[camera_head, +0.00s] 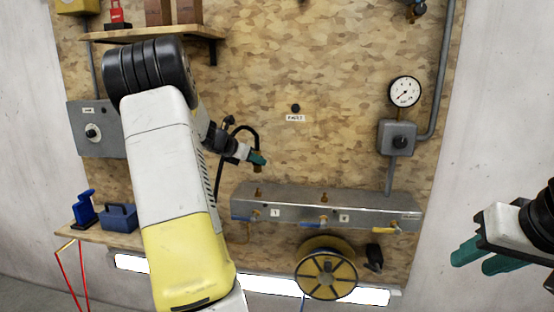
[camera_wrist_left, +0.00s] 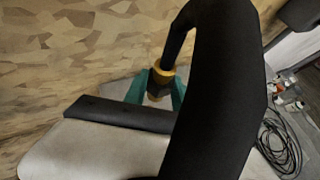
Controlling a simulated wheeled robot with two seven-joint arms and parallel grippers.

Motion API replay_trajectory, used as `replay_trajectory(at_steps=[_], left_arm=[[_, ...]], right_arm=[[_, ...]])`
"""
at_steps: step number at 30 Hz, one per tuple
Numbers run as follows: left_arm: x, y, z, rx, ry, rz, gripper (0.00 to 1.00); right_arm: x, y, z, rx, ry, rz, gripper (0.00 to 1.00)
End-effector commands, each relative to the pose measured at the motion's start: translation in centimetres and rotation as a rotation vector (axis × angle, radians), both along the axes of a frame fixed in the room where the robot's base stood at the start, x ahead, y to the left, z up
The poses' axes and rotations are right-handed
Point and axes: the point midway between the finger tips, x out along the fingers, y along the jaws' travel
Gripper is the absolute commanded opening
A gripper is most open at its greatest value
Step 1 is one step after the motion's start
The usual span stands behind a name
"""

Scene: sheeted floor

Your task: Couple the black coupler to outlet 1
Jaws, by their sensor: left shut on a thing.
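My left gripper (camera_head: 258,159) is shut on the black coupler, in front of the board and above the metal manifold (camera_head: 370,208). The black coupler (camera_head: 257,168) has a brass-coloured end pointing down and a black hose curving up from it. In the left wrist view its yellow-brass collar (camera_wrist_left: 156,82) shows between the teal fingers, and the hose hides much of the view. Outlet 1 (camera_head: 258,192) is a brass fitting on top of the manifold, near the label 1, below and apart from the coupler. My right gripper (camera_head: 474,260) is empty at the far right, its teal fingers slightly apart.
A second brass outlet (camera_head: 324,197) stands on the manifold near label 2. Valve handles hang along its front. A yellow hose reel (camera_head: 327,272) is below, a pressure gauge (camera_head: 404,91) at upper right. A blue toolbox (camera_head: 119,217) sits on a shelf at left.

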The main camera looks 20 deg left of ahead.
Motion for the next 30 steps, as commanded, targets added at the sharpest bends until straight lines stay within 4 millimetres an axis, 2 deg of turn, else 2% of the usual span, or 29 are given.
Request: replay_trajectory(at_steps=[9,15,30], left_arm=[[0.0,-0.1,-3.3,-0.002,0.001,-0.001,0.0],[0.0,0.0,-4.8,-0.001,0.0,0.001,0.0],[0.0,0.0,-5.3,0.001,0.0,-0.001,0.0]], right_arm=[[0.0,0.0,0.0,0.0,0.0,0.0,0.36],[0.0,0.0,0.0,0.0,0.0,0.0,0.36],[0.0,0.0,0.0,0.0,0.0,0.0,0.36]])
